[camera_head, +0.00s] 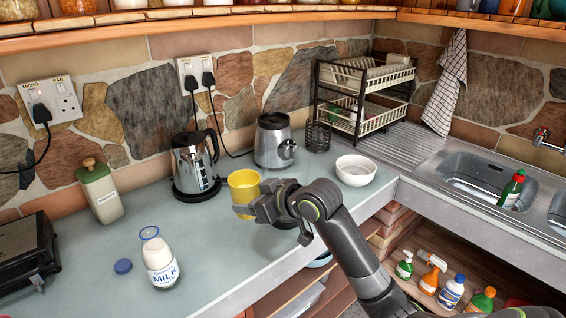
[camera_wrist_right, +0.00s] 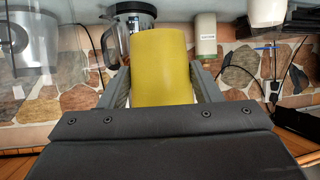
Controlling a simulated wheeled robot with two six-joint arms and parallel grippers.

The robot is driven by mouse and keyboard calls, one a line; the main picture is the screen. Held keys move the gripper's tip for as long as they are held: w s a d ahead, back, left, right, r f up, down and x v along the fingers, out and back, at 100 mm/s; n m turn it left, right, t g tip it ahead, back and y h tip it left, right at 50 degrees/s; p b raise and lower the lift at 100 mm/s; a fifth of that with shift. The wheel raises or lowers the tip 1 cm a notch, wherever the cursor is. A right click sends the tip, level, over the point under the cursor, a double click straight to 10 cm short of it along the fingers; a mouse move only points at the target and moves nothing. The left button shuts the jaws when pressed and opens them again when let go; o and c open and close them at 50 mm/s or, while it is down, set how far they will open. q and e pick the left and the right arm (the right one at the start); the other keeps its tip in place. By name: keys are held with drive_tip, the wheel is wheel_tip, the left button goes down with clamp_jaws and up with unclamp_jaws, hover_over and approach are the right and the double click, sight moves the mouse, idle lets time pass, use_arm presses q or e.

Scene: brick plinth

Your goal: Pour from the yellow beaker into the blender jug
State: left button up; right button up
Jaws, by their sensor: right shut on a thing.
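The yellow beaker (camera_head: 243,187) is in my right gripper (camera_head: 255,205), above the counter in front of the kettle and blender. It looks roughly upright; its contents cannot be seen. In the right wrist view the yellow beaker (camera_wrist_right: 162,66) sits between both fingers (camera_wrist_right: 162,90). The silver blender base (camera_head: 273,142) stands against the back wall, behind and right of the beaker. It also shows in the wrist view (camera_wrist_right: 18,42), which looks upside down. A clear jug is hard to make out on it. The beaker is apart from the blender. My left gripper is not in view.
A kettle (camera_head: 194,165) stands left of the blender. A white bowl (camera_head: 355,172), wire holder (camera_head: 318,134) and dish rack (camera_head: 365,90) are to the right. A milk bottle (camera_head: 160,262), blue cap (camera_head: 123,266) and canister (camera_head: 100,192) are left. Counter between them is clear.

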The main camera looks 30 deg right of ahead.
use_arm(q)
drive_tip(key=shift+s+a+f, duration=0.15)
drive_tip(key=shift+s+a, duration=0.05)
use_arm(e)
drive_tip(key=shift+n+y, duration=0.3)
drive_tip(key=shift+y, duration=0.1)
drive_tip(key=d+f, duration=0.1)
drive_tip(key=w+d, duration=0.1)
drive_tip(key=d+f, duration=0.1)
drive_tip(key=d, duration=0.1)
drive_tip(key=shift+w+f, duration=0.25)
drive_tip(key=shift+f, duration=0.05)
drive_tip(key=shift+r, duration=0.1)
